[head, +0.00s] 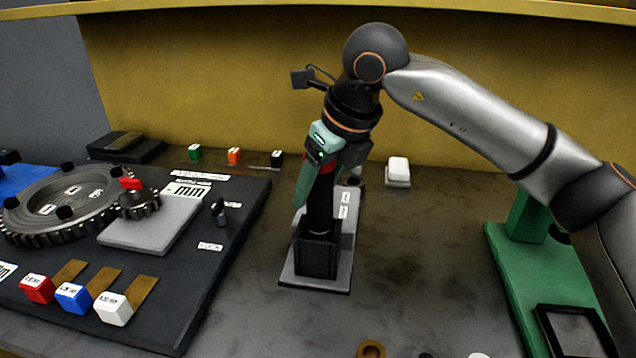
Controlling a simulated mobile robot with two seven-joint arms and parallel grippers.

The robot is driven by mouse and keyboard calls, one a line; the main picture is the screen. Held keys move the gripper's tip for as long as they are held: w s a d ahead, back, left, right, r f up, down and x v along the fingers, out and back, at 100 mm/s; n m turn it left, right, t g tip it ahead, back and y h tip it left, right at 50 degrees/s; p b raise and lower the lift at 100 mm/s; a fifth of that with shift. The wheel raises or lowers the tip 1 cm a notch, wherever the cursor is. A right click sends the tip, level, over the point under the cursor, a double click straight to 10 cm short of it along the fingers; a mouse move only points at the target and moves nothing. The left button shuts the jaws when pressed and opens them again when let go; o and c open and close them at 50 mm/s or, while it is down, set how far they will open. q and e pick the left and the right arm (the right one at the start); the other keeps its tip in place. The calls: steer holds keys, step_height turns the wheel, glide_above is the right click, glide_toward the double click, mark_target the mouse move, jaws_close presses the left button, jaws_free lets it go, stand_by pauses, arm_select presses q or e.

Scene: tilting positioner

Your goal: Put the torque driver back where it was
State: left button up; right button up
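The torque driver (321,205) is a dark upright tool with a red band near its top. Its lower end meets the black block of a grey-based stand (316,260) in the middle of the table; whether it is fully seated cannot be told. My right gripper (316,185) comes down from above, with a teal finger along the driver's left side. It appears shut on the driver's upper part; the other finger is mostly hidden. My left gripper is not in view.
A black board (235,232) at the left carries a large gear (75,205), a grey plate and red, blue and white blocks. A white block (398,170) stands behind right. A green fixture (535,265) stands at the right under my arm. Bare table lies right of the stand.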

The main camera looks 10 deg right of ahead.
steer(key=o, duration=0.3)
steer(key=shift+r, duration=0.25)
steer(key=p+v, duration=0.1)
steer(key=v, duration=1.1)
steer(key=shift+f, duration=0.1)
